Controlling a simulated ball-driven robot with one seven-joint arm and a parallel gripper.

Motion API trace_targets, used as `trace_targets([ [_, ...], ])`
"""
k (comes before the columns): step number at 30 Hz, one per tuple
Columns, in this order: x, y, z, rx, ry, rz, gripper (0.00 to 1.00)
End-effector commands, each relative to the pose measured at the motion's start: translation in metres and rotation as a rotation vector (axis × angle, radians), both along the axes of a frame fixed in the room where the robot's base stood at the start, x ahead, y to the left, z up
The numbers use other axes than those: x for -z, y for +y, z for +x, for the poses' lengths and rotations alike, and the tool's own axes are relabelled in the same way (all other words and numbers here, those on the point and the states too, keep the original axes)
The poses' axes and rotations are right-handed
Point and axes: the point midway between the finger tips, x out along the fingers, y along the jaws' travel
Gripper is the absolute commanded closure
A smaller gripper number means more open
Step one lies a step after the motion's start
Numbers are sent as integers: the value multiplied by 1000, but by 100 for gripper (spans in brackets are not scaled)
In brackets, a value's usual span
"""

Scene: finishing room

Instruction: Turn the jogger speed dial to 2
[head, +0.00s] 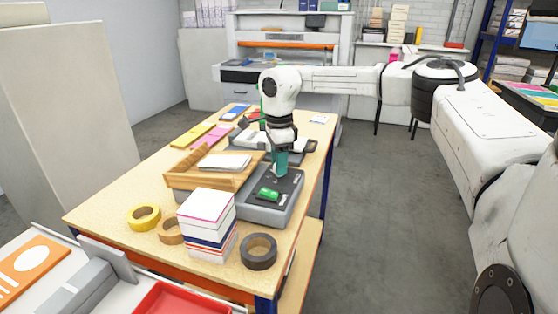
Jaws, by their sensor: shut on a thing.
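The jogger is a grey machine with a dark control panel (286,184) on the wooden table, in the head view. A slanted wooden tray (215,183) holding white paper is at its left. My gripper (280,172) points down at the far part of the panel. Its teal fingers are shut at the place of the speed dial, which they hide. The dial's pointer and numbers cannot be read. A bright green control (269,194) shows on the panel, nearer than my gripper.
A tall paper stack (207,223) and a dark tape roll (258,251) stand in front of the jogger. Yellow (144,217) and brown (171,231) tape rolls lie left. Another grey device (247,148) is behind the tray. Open floor lies right.

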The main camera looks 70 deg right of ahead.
Motion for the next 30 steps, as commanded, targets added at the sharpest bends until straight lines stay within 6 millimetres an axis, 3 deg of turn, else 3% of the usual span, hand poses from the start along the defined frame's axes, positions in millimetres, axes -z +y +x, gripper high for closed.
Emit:
trace_targets([
  [30,-2,-1,0,956,1,-2,95],
])
